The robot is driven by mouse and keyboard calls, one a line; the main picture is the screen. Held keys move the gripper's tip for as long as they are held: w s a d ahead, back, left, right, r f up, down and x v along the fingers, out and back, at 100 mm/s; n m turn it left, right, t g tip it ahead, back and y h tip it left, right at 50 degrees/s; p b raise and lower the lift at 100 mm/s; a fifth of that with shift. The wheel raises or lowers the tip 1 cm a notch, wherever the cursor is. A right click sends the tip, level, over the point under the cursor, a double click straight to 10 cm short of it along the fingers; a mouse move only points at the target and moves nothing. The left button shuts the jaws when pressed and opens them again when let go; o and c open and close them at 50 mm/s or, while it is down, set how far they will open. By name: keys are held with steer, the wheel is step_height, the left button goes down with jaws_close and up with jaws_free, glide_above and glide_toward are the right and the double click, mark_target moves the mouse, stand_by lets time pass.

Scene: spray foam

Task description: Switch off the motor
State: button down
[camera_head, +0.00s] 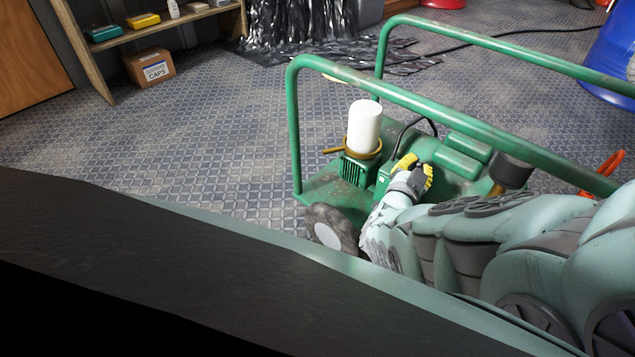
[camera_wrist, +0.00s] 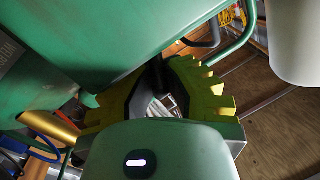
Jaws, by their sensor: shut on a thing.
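The green motor unit (camera_head: 383,180) sits on a green wheeled cart, beside a finned block with a white cylinder (camera_head: 364,126) above it. My gripper (camera_head: 416,172), with yellow finger pads, is at the motor's right side in the head view. In the wrist view, a green housing (camera_wrist: 90,40) fills the upper left, and my gripper (camera_wrist: 158,82) is against its edge. The fingers are closed on a small dark part (camera_wrist: 157,72) at the housing. Most of that part is hidden by the fingers, and I cannot read any switch position.
Green tubular rails (camera_head: 420,103) of the cart run above and behind the motor. A dark hose (camera_head: 412,122) curves behind my gripper. A blue barrel (camera_head: 612,55) stands at the right. A shelf (camera_head: 160,25) and a cardboard box (camera_head: 150,67) are at the back left; the left floor is open.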

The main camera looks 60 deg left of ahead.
steer(key=shift+w+a+r+n, duration=0.1)
steer(key=shift+w+r+n, duration=0.05)
steer(key=shift+n, duration=0.35)
steer(key=shift+a+n+g+h, duration=0.3)
steer(key=shift+a+n, duration=0.05)
steer(key=shift+n, duration=0.55)
steer(key=n+b, duration=0.1)
steer(key=n, duration=0.1)
steer(key=a+n, duration=0.1)
steer(key=a+n+h+b, duration=0.1)
steer(key=n, duration=0.1)
steer(key=shift+s+n+g+b, duration=0.3)
steer(key=shift+s, duration=0.1)
steer(key=c, duration=1.3)
jaws_free()
steer(key=shift+s, duration=0.1)
